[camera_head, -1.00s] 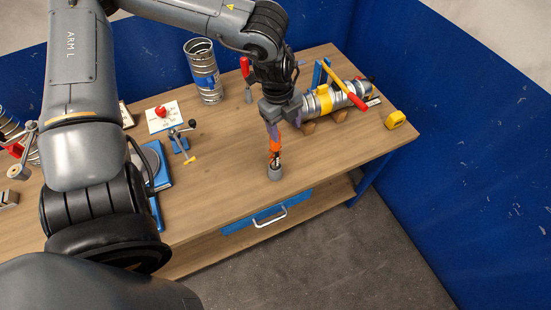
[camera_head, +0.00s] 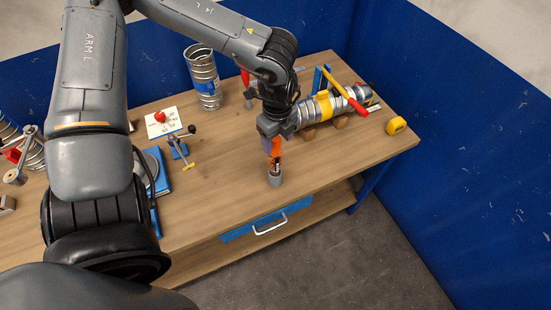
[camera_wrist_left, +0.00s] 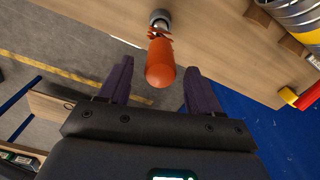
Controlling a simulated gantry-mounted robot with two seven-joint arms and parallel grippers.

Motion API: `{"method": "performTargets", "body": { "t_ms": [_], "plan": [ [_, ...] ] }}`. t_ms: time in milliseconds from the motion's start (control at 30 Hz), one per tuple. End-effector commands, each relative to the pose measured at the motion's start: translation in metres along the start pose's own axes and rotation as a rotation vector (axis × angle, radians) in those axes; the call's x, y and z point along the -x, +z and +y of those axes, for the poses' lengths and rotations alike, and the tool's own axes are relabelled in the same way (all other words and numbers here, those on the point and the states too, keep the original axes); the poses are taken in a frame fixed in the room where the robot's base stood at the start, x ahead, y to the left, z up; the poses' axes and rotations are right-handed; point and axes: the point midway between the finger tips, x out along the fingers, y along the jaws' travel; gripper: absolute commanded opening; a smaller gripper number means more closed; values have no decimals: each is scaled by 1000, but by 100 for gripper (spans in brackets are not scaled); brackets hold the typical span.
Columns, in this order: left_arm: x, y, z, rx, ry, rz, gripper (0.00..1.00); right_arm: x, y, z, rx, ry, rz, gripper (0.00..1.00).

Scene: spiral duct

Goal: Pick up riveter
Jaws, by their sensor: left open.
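The riveter, an orange-handled tool (camera_head: 275,150), stands upright in a small grey round holder (camera_head: 275,181) near the table's front edge. In the left wrist view its rounded orange end (camera_wrist_left: 160,68) points toward my camera, with the holder (camera_wrist_left: 160,18) beyond it. My left gripper (camera_head: 271,135) is just above and around the tool's upper part. In the left wrist view its two dark fingers (camera_wrist_left: 160,66) are apart, one on each side of the orange handle, with gaps visible. The gripper partly hides the tool's top in the head view. My right gripper is not in view.
A spiral duct (camera_head: 325,108) with a yellow band lies on wooden supports behind the gripper. A yellow tape measure (camera_head: 396,125) is at the right edge. A standing duct piece (camera_head: 204,78) and a red-handled tool (camera_head: 246,77) are at the back.

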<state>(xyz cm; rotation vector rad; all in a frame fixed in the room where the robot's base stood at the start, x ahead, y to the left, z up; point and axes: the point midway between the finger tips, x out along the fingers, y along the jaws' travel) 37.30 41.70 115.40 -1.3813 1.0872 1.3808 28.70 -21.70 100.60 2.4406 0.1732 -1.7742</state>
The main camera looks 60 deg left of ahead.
Motion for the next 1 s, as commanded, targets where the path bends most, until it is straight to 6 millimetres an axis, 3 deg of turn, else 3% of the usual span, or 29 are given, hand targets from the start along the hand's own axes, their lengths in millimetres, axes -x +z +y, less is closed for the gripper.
{"method": "performTargets", "body": {
  "t_ms": [300, 633, 1000],
  "plan": [
    [-35, 4, 2, 0, 3, -1, 64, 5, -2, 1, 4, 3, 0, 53],
    [-39, 3, 1, 0, 0, 0, 64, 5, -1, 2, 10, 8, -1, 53],
    [-39, 3, 1, 0, 0, 0, 7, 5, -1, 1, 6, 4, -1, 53]
  ]
}}
